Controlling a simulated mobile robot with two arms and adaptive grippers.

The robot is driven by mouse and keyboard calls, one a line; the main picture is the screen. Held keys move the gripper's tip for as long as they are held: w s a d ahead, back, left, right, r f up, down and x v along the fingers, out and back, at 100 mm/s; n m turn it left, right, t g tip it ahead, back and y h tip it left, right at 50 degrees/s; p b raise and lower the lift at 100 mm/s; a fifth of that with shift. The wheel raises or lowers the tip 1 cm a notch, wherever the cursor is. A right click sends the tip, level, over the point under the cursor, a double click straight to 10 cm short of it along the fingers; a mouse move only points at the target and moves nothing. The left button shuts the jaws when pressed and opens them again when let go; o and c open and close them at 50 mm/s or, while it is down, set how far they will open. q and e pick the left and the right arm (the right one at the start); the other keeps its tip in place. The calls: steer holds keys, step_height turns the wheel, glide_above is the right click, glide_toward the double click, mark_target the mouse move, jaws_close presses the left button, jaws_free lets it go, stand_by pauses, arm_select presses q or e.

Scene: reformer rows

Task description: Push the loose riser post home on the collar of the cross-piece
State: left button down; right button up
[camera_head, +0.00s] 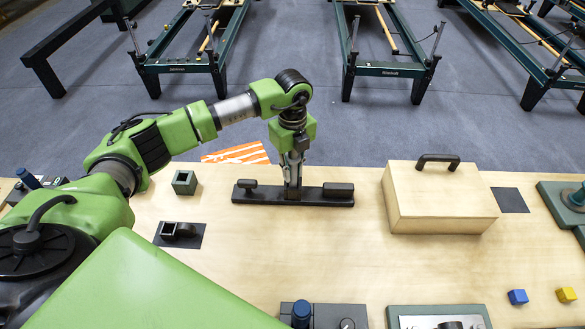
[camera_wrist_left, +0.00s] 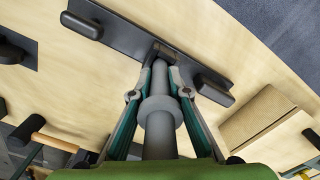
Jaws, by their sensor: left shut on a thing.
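The cross-piece (camera_head: 315,195) is a long black bar with a raised pad at each end, lying on the wooden table; it also shows in the left wrist view (camera_wrist_left: 130,38). The loose riser post (camera_wrist_left: 160,130) is a grey rod with a wider ring. My left gripper (camera_head: 293,188) is shut on the post, pointing down over the middle of the bar. The post's far end is at the small dark collar (camera_wrist_left: 168,50) mid-bar. The fingers partly hide the joint, so I cannot tell how deep the post sits. My right gripper is not in view.
A wooden box (camera_head: 440,200) with a black handle stands right of the cross-piece. A green square socket (camera_head: 185,182) and a dark mat (camera_head: 190,241) with a black fitting lie to the left.

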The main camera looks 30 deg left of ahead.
arm_select(q)
steer(key=shift+f+b, duration=0.4)
steer(key=shift+f, duration=0.25)
steer(key=c, duration=1.8)
jaws_free()
steer(key=shift+c, duration=0.2)
step_height(320, 180, up, 12)
